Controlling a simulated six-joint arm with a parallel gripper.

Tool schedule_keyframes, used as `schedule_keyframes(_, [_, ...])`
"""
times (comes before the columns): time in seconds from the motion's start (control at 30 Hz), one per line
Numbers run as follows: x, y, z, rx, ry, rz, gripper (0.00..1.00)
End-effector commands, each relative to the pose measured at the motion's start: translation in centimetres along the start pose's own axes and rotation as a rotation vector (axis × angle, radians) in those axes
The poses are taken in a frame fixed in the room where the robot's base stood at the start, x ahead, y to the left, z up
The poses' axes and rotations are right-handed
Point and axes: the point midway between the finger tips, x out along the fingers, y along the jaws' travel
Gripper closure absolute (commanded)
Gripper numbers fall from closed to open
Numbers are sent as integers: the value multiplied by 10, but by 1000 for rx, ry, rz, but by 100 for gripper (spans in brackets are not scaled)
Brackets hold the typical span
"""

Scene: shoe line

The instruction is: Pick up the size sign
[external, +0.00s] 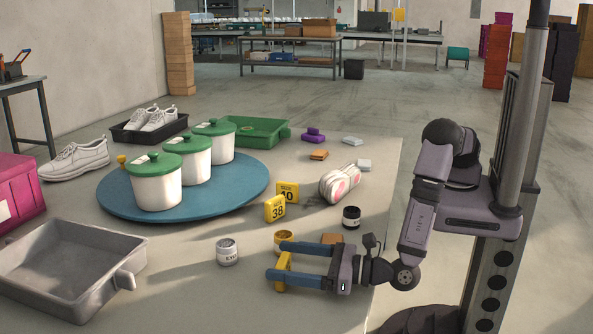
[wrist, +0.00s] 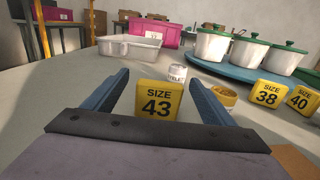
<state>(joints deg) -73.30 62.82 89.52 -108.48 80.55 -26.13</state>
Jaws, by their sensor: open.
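Three yellow size signs stand on the table. The size 43 sign (wrist: 158,100) is upright between the two blue fingers of my gripper (wrist: 158,82), with a gap on each side in the wrist view. In the external view the same sign (external: 284,271) shows edge-on at the fingertips of my gripper (external: 281,262), partly hidden by them. My gripper is open, low over the table. The size 38 sign (external: 275,208) and size 40 sign (external: 288,191) stand farther back; in the wrist view the size 38 sign (wrist: 268,94) and size 40 sign (wrist: 300,98) are at right.
A white jar (external: 227,252) and a dark jar (external: 351,217) are near. A blue round board (external: 118,199) holds white pots with green lids. A grey tray (external: 100,298) is front left.

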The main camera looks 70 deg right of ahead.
Motion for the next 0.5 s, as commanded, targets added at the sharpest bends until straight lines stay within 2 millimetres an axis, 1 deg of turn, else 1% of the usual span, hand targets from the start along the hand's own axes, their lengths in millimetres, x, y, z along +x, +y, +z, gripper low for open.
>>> schedule_keyframes(0.13, [14,-1,-1,2,-1,-3,22])
schedule_keyframes(0.3, [36,-2,-1,1,-1,-3,22])
schedule_keyframes(0.4, [45,-2,-2,1,0,-3,22])
schedule_keyframes(0.5, [50,-1,-2,0,0,-1,22])
